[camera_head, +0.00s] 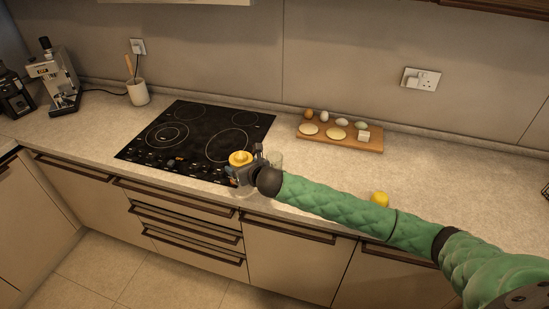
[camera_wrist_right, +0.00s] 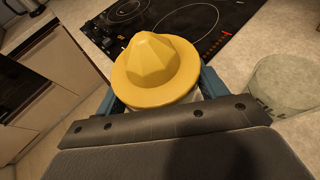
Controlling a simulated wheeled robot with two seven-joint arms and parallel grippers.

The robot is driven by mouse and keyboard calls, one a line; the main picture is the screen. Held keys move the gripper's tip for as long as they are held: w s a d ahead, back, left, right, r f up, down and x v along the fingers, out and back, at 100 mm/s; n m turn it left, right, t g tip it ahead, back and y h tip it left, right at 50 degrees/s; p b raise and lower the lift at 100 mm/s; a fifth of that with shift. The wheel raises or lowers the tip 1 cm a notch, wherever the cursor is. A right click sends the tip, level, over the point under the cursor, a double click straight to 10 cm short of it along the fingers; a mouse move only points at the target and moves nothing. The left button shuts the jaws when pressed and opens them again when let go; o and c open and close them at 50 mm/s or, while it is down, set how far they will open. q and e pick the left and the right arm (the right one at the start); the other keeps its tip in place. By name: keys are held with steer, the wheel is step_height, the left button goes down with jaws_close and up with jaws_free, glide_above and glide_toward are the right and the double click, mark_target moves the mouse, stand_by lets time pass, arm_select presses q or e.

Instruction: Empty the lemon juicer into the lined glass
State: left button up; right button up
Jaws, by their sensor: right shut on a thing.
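The lemon juicer (camera_wrist_right: 158,68) has a yellow top with a ridged cone and sits between the fingers of my right gripper (camera_wrist_right: 160,98) in the wrist view. In the head view the juicer (camera_head: 240,157) shows at the end of my green right arm, and my right gripper (camera_head: 243,172) is shut on it by the counter's front edge. The juicer looks about upright; its lower part is mostly hidden by the gripper. A clear glass with marks on its side, likely the lined glass (camera_wrist_right: 285,85), stands right of the juicer. In the head view the glass (camera_head: 275,160) is partly hidden behind my arm. My left gripper is not in view.
A black cooktop (camera_head: 200,140) lies just behind the juicer. A wooden board (camera_head: 340,139) with eggs and other food is at the back. A lemon (camera_head: 379,199) lies near the front edge. A coffee machine (camera_head: 55,75) and a utensil pot (camera_head: 138,92) stand at the left.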

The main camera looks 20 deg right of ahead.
mark_target(250, 158)
steer(key=shift+w+d+r+m+y+b, duration=0.1)
steer(key=shift+d+r+m+y+b, duration=0.25)
steer(key=shift+d+m+b, duration=0.55)
steer(key=shift+d+r+y+b, duration=0.1)
steer(key=shift+r+y+b, duration=0.25)
steer(key=shift+r+b, duration=0.2)
steer(key=shift+d+r+m+b, duration=0.3)
steer(key=shift+d+r, duration=0.1)
steer(key=shift+r, duration=0.15)
steer(key=shift+w+d+r+m+t+y+b, duration=0.1)
steer(key=shift+d+r+m+t+y+b, duration=0.15)
steer(key=shift+r, duration=0.25)
steer(key=shift+w+d+r+m+t+y+b, duration=0.1)
steer(key=shift+d+r+m+t+y, duration=0.05)
steer(key=shift+d+r+m+y, duration=0.25)
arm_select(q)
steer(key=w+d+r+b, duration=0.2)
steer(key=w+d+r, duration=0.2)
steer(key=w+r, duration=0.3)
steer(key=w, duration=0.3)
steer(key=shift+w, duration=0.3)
arm_select(e)
steer(key=shift+d+r+m+y, duration=0.45)
steer(key=shift+d+r+m, duration=0.35)
steer(key=shift+m, duration=0.25)
